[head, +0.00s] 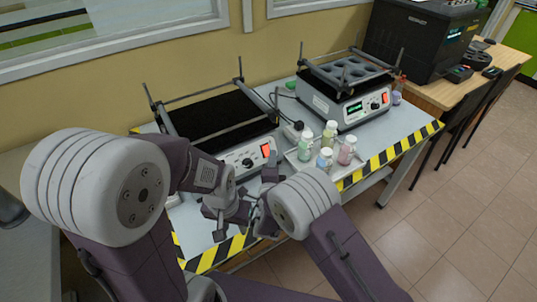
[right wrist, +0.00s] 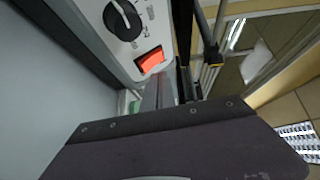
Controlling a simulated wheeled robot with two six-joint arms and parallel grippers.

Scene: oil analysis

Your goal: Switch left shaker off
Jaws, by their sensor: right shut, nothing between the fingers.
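The left shaker (head: 222,115), with a black top and a light front panel, stands at the left of the grey table. Its red rocker switch (head: 266,150) is at the panel's right end. In the right wrist view the switch (right wrist: 150,60) looks bright red, beside a black knob (right wrist: 123,20). My right gripper (head: 269,172) is shut and empty, just in front of and below the switch; its fingers (right wrist: 166,92) partly show in the wrist view. I cannot tell whether it touches the panel. My left gripper (head: 216,222) hangs before the shaker; its jaw opening is unclear.
The right shaker (head: 350,90), with a lit green display, stands behind to the right. Several capped bottles (head: 326,155) stand on a tray (head: 300,160) close to my right gripper. The table (head: 405,122) has a yellow-black striped edge. A dark machine (head: 420,40) is at the back right.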

